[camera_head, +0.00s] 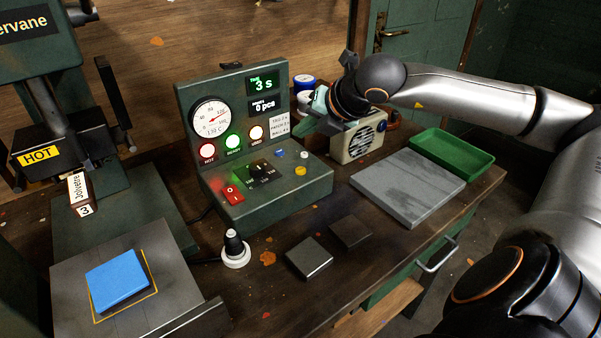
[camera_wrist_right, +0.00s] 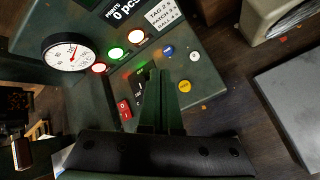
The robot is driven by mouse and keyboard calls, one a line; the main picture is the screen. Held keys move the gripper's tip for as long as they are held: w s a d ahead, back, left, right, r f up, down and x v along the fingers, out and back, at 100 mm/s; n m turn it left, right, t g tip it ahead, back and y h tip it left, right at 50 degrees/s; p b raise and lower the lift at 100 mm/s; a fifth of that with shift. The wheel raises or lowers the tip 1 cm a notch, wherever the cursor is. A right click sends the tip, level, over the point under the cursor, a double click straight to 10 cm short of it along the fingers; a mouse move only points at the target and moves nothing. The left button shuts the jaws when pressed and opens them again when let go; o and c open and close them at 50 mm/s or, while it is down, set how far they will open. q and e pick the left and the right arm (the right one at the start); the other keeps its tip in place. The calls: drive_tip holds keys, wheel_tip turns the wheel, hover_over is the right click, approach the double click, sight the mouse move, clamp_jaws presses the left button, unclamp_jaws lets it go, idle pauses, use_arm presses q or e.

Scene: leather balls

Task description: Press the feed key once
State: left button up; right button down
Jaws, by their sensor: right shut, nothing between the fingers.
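The green control console (camera_head: 305,186) stands mid-table. Its sloped deck carries a blue key (camera_head: 280,153), a white key (camera_head: 304,154) and a yellow key (camera_head: 300,171); I cannot read which is the feed key. In the wrist view, the blue key (camera_wrist_right: 168,50), white key (camera_wrist_right: 194,56) and yellow key (camera_wrist_right: 184,86) lie near my fingertips. My right gripper (camera_head: 301,129) is shut and empty, above the back right of the console deck. Its fingers (camera_wrist_right: 157,80) overlap part of the deck in the wrist view; contact cannot be told. My left gripper is out of view.
Displays read 3 s (camera_head: 263,82) and 0 pcs (camera_head: 264,105). A red switch (camera_head: 233,193) is on the deck. A speaker box (camera_head: 358,140), grey slab (camera_head: 407,185) and green tray (camera_head: 452,156) stand right. A press marked HOT (camera_head: 38,156) and blue pad (camera_head: 117,280) are left.

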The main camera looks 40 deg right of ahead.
drive_tip(key=b, duration=0.3)
hover_over(301, 170)
drive_tip(key=s, duration=0.1)
wheel_tip(301, 170, down, 6)
drive_tip(key=shift+a+r, duration=0.1)
drive_tip(key=shift+r, duration=0.1)
drive_tip(key=shift+f+b, duration=0.55)
drive_tip(key=shift+b, duration=0.25)
use_arm(q)
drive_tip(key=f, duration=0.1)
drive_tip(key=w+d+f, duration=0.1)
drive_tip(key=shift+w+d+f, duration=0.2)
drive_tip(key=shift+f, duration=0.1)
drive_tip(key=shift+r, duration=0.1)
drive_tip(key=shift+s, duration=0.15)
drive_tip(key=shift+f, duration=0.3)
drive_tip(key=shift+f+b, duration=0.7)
drive_tip(key=shift+b, duration=0.2)
use_arm(e)
drive_tip(key=shift+f, duration=0.45)
